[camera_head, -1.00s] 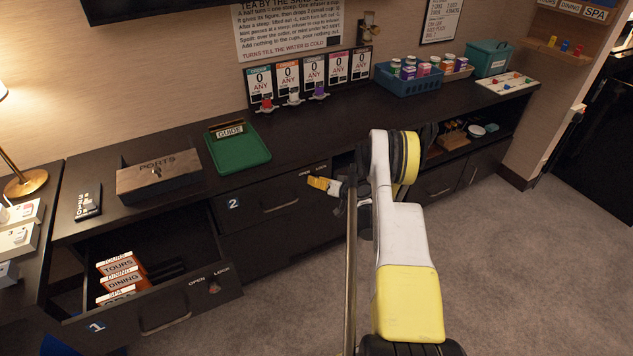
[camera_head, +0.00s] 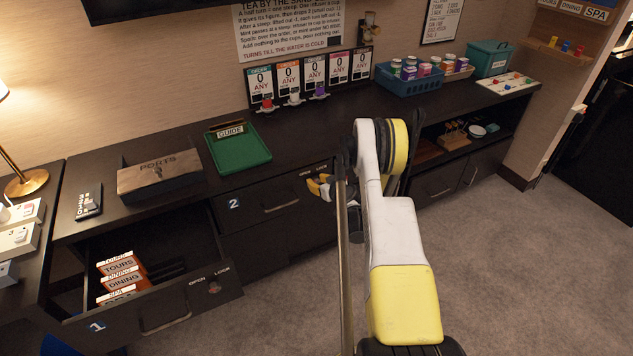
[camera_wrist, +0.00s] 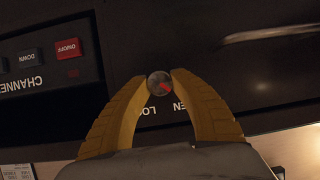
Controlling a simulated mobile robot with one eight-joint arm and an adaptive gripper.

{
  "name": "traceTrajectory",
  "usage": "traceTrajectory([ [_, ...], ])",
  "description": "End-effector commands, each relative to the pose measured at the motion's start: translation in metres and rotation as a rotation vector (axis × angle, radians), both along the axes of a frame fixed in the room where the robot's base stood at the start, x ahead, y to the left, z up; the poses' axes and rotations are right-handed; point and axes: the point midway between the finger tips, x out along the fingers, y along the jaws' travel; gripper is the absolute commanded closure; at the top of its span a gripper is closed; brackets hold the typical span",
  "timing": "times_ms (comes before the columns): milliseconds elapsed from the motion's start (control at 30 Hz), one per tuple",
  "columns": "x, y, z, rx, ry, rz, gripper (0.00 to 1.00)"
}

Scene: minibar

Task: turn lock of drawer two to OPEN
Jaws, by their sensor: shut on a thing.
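Drawer two (camera_head: 256,212) is closed, with a blue "2" label at its left and a bar handle in its middle. Its lock (camera_wrist: 159,84) is a round silver knob with a red mark, seen in the wrist view. My gripper (camera_head: 321,187) is at the right end of the drawer front. In the wrist view my gripper (camera_wrist: 160,80) has its yellow fingers shut on the knob, one on each side. The printed words by the knob, apparently OPEN and LOCK, are partly hidden by the fingers. The red mark lies slantwise.
Drawer one (camera_head: 150,310) is pulled out at the left and holds several labelled cards. A green tray (camera_head: 240,150), a PORTS box (camera_head: 158,180) and a remote (camera_head: 88,203) lie on the counter. A panel with CHANNEL buttons (camera_wrist: 45,65) shows in the wrist view. The carpet is clear.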

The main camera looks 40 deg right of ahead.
Motion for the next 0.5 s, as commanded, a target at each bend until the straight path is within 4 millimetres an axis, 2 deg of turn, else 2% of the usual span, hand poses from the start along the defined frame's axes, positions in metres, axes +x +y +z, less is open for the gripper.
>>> traceTrajectory([
  [367,0.0006,-0.0006,0.0003,-0.005,0.000,-0.001,1.00],
  [400,0.0005,-0.0007,0.0003,-0.005,0.000,-0.001,0.63],
  [467,0.0004,-0.0006,0.0002,-0.005,0.000,-0.001,0.48],
  [500,0.0004,-0.0006,0.0001,-0.005,0.000,-0.001,0.48],
])
